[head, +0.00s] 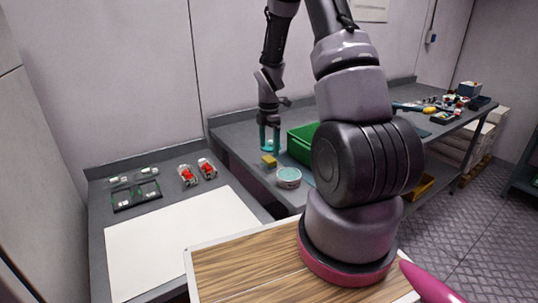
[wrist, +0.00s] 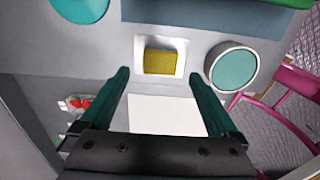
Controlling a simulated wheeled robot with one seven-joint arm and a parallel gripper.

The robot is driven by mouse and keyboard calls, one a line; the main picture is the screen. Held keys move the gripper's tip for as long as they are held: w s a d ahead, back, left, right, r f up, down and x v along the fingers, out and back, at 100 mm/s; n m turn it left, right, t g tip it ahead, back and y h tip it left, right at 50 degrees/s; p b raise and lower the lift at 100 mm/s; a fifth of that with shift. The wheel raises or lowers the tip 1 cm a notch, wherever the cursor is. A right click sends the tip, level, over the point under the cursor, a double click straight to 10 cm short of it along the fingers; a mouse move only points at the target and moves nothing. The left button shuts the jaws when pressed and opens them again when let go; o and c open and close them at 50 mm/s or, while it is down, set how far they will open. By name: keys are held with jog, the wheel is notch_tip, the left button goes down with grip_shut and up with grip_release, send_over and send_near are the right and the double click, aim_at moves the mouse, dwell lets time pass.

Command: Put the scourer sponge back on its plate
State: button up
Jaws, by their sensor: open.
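The yellow scourer sponge (wrist: 160,61) lies within the outline of a small white square plate (wrist: 140,50) on the grey bench, as the wrist view shows. In the head view the sponge (head: 269,161) is a small yellow block near the bench's front edge; its plate is hard to make out there. My gripper (wrist: 158,73) is open, with its two teal fingers spread apart and nothing between them. In the head view my gripper (head: 269,148) hangs fingers-down just behind and above the sponge, and I see no contact with it.
A round tub with a teal top (wrist: 232,68) stands right of the plate. A teal disc (wrist: 80,7) lies at the upper left in the wrist view. A green crate (head: 301,146) stands behind the tub. A lower table with a white sheet (head: 170,240) is at the left.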

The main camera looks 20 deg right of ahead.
notch_tip(320, 180, up, 7)
notch_tip(320, 180, up, 10)
jog(key=r+m+t, duration=0.1)
jog(key=m+t, duration=0.1)
jog(key=m, duration=0.3)
send_over(269, 158)
jog(key=s+a, duration=0.2)
jog(key=s, duration=0.1)
jog(key=s+a+r+m+t+y, duration=0.1)
jog(key=s+a+r+m+t, duration=0.1)
jog(key=s+r+m, duration=0.6)
jog(key=s+a+r+m+t+y, duration=0.1)
jog(key=s+a+r+m+t, duration=0.2)
jog(key=s+r+m, duration=0.6)
jog(key=s+a+m, duration=0.1)
jog(key=s+m, duration=0.1)
jog(key=s, duration=0.2)
jog(key=shift+a, duration=0.3)
